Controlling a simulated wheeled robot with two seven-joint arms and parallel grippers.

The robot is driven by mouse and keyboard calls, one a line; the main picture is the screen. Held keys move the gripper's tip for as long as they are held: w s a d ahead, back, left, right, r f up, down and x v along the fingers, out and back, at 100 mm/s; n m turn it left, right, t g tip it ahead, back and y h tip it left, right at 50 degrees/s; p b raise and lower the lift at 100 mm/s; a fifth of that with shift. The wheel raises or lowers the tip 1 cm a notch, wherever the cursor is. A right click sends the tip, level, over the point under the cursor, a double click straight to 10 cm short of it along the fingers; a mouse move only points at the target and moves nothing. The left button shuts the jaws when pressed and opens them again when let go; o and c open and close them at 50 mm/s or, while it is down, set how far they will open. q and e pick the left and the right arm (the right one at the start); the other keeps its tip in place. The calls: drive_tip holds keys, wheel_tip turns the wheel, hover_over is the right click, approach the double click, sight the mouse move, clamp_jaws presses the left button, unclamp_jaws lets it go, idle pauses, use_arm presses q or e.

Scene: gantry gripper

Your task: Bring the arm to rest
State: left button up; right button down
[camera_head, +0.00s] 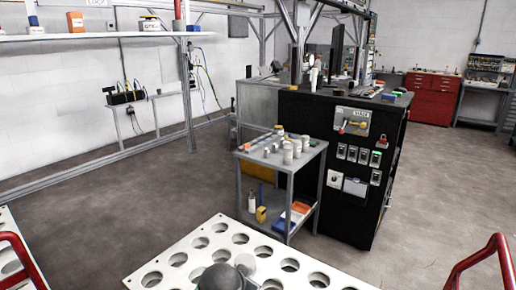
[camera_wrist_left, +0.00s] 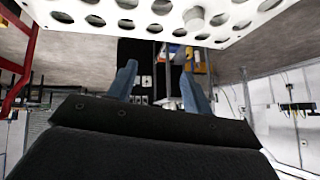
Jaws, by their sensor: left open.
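My left gripper (camera_wrist_left: 158,60) shows in the left wrist view, which is upside down. Its two blue-grey fingers are spread apart with nothing held between them. In the head view a dark grey rounded part, likely of my own arm, shows at the bottom edge; the fingers cannot be made out there. It is over or beside a white plate with round holes (camera_head: 190,251), also seen in the wrist view (camera_wrist_left: 240,22). A pale short cylinder (camera_head: 245,262) stands on this plate close to the grey part; it also shows in the wrist view (camera_wrist_left: 194,18). My right gripper is not in view.
A grey cart (camera_head: 309,168) with several pale containers on top stands ahead, beside a black control cabinet (camera_head: 318,122). Red rails (camera_head: 486,262) rise at both lower sides. A shelf (camera_head: 90,37) runs along the left wall. Open floor (camera_head: 110,195) lies left and right.

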use_arm(q)
drive_tip(key=s+a+f+n+g, duration=0.1)
drive_tip(key=s+a+f+g, duration=0.1)
drive_tip(key=s+f, duration=0.4)
drive_tip(key=s+a+f+n+g+p, duration=0.1)
drive_tip(key=s+a+f, duration=0.4)
drive_tip(key=s, duration=0.9)
drive_tip(key=s+a+f+n+g+y, duration=0.1)
drive_tip(key=s+a+f+n+g, duration=0.1)
drive_tip(key=s+f, duration=0.5)
drive_tip(key=s+a, duration=0.1)
drive_tip(key=s, duration=0.2)
drive_tip(key=shift+s+a+f+n+g+p, duration=0.2)
drive_tip(key=shift+s+n+g+p, duration=0.1)
drive_tip(key=shift+s+p, duration=0.1)
